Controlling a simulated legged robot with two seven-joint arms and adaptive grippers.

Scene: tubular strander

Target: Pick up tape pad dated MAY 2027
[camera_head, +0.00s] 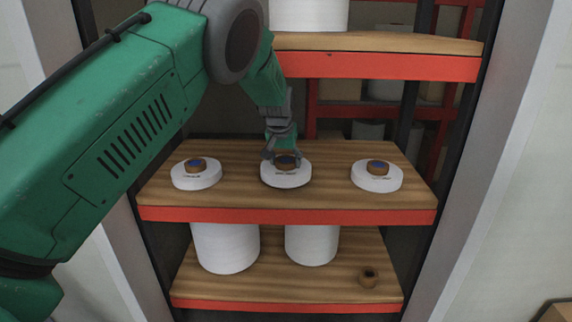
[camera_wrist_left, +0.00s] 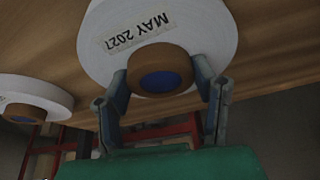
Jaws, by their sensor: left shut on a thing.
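Three white tape pads with brown and blue hubs sit in a row on the middle wooden shelf. The middle pad (camera_head: 287,177) has my left gripper (camera_head: 284,158) on its hub from above. In the left wrist view, this pad (camera_wrist_left: 200,40) bears the label MAY 2027, and the fingers of my left gripper (camera_wrist_left: 160,92) are closed on either side of its brown hub. The left pad (camera_head: 196,174) and right pad (camera_head: 377,176) stand apart from it; their labels are too small to read in the head view. My right gripper is not in view.
The middle shelf (camera_head: 230,205) has a red front edge. The upper shelf (camera_head: 380,58) carries a large white roll (camera_head: 308,14). Grey frame panels stand on both sides.

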